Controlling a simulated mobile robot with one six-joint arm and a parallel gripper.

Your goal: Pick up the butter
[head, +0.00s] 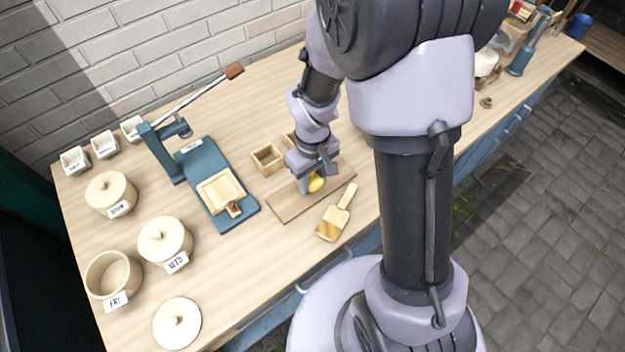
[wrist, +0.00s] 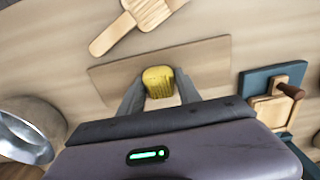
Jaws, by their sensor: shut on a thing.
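The butter (head: 316,183) is a small yellow lump over the flat wooden board (head: 287,208). It also shows in the wrist view (wrist: 158,82), with ridges on its side. My gripper (head: 310,184) points down at the board, with its fingers on both sides of the butter. In the wrist view my gripper (wrist: 160,92) is shut on the butter. I cannot tell whether the butter touches the board or is just above it.
A wooden paddle (head: 336,214) lies just in front of the board. A blue press (head: 214,185) with a wooden tray stands to the left. Small wooden boxes (head: 268,158) sit behind. Labelled crocks (head: 164,241) stand at the left. The front middle of the table is clear.

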